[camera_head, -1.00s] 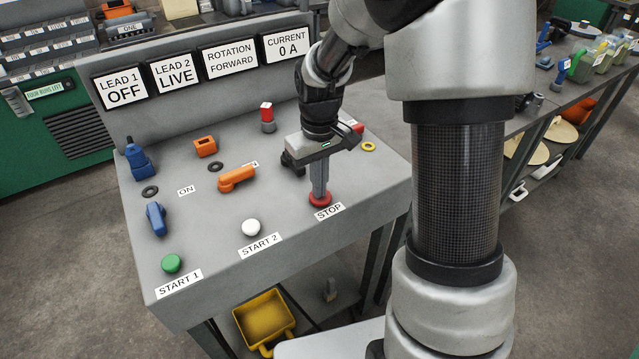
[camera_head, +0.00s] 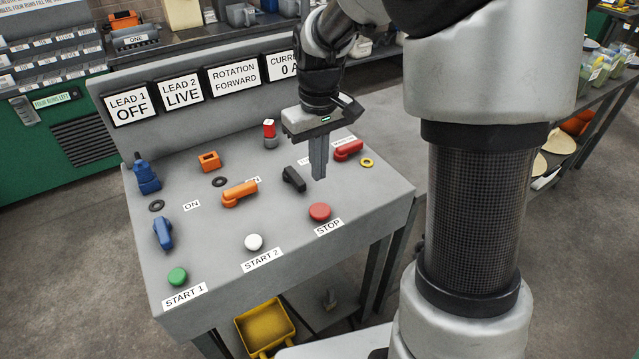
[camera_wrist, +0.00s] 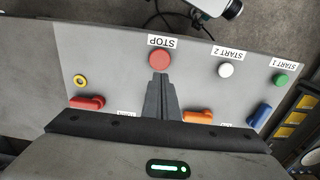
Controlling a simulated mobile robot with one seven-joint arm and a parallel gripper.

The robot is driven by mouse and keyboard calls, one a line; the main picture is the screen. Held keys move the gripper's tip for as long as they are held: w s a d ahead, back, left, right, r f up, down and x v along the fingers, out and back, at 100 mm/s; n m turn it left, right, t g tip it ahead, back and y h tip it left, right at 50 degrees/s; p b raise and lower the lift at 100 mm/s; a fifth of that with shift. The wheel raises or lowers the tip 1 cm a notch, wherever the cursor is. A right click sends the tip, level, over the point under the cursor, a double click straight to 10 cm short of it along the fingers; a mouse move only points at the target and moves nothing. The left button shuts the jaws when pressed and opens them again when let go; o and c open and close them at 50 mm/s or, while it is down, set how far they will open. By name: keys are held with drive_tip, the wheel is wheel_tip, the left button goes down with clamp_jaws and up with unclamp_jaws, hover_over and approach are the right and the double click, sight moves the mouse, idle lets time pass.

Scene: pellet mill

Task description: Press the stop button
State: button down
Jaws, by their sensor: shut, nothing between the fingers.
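The red stop button (camera_head: 320,211) sits on the sloped grey panel above its STOP label (camera_head: 328,227). It also shows in the wrist view (camera_wrist: 160,60), just beyond my fingertips. My gripper (camera_head: 318,176) is shut and empty. It hangs above the panel, a little behind the button, with a visible gap between fingertips and button in the head view. The displays read LEAD 1 OFF (camera_head: 129,106), LEAD 2 LIVE (camera_head: 181,91) and ROTATION FORWARD (camera_head: 234,76). The current display (camera_head: 282,67) is partly hidden by my arm.
Near the button are a black lever (camera_head: 294,179), a red lever (camera_head: 348,150), an orange lever (camera_head: 240,193), a white START 2 button (camera_head: 254,242) and a green START 1 button (camera_head: 178,276). The panel's front right is clear.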

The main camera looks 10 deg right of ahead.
drive_tip(key=shift+r, duration=1.6)
drive_tip(key=s+r+m+t+p, duration=0.3)
drive_tip(key=s+r+t+p, duration=0.2)
drive_tip(key=s+r, duration=1.1)
drive_tip(key=s+p, duration=0.2)
drive_tip(key=s, duration=0.1)
drive_tip(key=shift+s+d+r+m+p, duration=0.3)
drive_tip(key=shift+s+d+p, duration=0.05)
drive_tip(key=shift+s+d, duration=0.05)
idle(4.1)
